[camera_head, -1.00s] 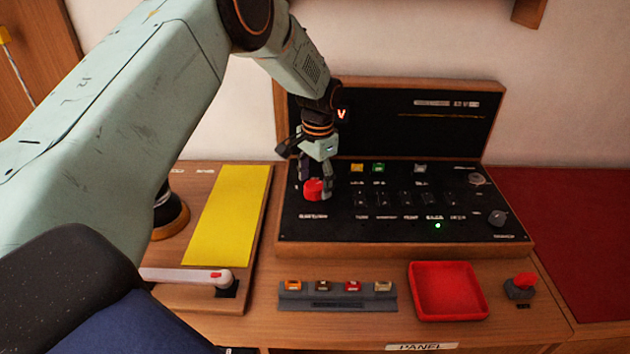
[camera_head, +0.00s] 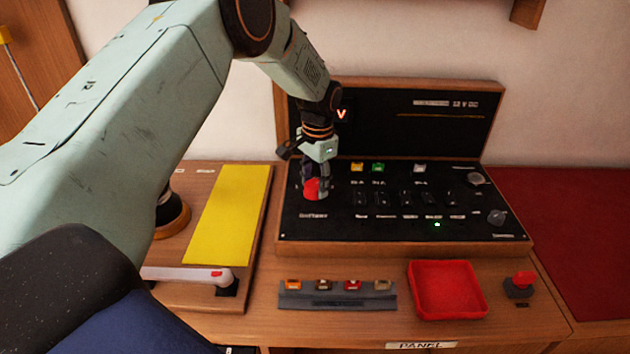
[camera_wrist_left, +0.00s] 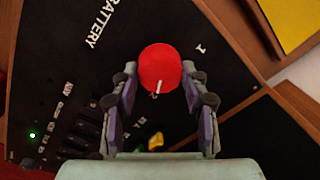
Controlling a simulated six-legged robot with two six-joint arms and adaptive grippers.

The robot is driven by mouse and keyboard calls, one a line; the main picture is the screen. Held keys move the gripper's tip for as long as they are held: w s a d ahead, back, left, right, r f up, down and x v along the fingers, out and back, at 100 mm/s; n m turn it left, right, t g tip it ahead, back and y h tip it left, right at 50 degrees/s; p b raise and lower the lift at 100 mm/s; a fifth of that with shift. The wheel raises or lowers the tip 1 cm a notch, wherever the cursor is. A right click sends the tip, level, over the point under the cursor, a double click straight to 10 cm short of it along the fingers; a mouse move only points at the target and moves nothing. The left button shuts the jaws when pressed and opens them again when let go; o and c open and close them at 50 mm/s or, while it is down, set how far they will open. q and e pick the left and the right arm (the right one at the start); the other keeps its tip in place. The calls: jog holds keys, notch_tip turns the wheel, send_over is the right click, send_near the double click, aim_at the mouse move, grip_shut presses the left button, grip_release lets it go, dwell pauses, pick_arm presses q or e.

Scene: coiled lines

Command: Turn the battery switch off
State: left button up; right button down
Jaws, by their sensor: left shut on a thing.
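The battery switch is a round red knob (camera_head: 312,188) at the left of the black panel (camera_head: 400,225). It also shows in the left wrist view as a red disc (camera_wrist_left: 160,66) with a white pointer line, next to the word BATTERY and a mark "1". My left gripper (camera_head: 315,180) points down over the knob, with its fingers closed on the knob's sides. In the wrist view the fingers (camera_wrist_left: 160,88) stand either side of the knob. The pointer line points toward the gripper's palm, not at the "1". My right gripper is not in view.
A green light (camera_head: 437,225) glows on the panel below the row of black switches. In front lie a grey fuse strip (camera_head: 338,302), a red tray (camera_head: 447,314) and a red-capped switch (camera_head: 520,285). A yellow sheet (camera_head: 229,217) lies at left.

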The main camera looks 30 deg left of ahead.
pick_arm(q)
jog(key=shift+r, duration=0.1)
jog(key=shift+r+n+p, duration=0.1)
jog(key=shift+n+p, duration=0.75)
jog(key=shift+n, duration=0.05)
jog(key=n+p, duration=0.1)
jog(key=n, duration=0.1)
jog(key=shift+n, duration=0.3)
jog(key=n+p, duration=0.1)
jog(key=n, duration=0.2)
jog(key=shift+w+n+p, duration=0.1)
jog(key=shift+n+p, duration=0.2)
jog(key=shift+a+n+g+p, duration=0.1)
jog(key=shift+n+g+p, duration=0.2)
jog(key=shift+n, duration=1.5)
